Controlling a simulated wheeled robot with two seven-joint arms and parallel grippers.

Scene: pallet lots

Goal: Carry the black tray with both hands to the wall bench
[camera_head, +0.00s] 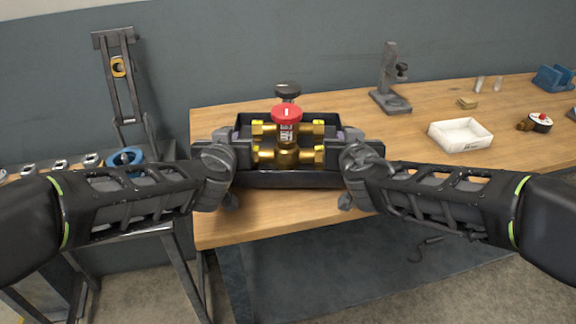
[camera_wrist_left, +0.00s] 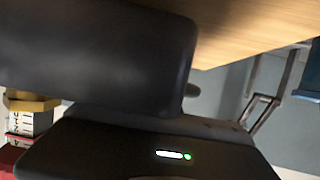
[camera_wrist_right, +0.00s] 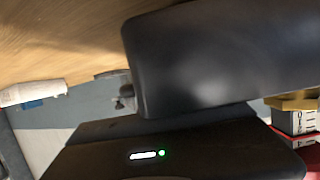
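The black tray (camera_head: 290,179) is in the middle of the head view, over the near left part of the wooden wall bench (camera_head: 430,104). The tray looks level. I cannot tell whether its underside touches the bench. Both wrist views show mostly dark gripper bodies and bench top.
A white box (camera_head: 460,135) lies on the bench to the right. A grey stand (camera_head: 391,80) is at the back, with small parts and a blue item (camera_head: 554,78) further right. A dark metal frame (camera_head: 120,80) stands left of the bench.

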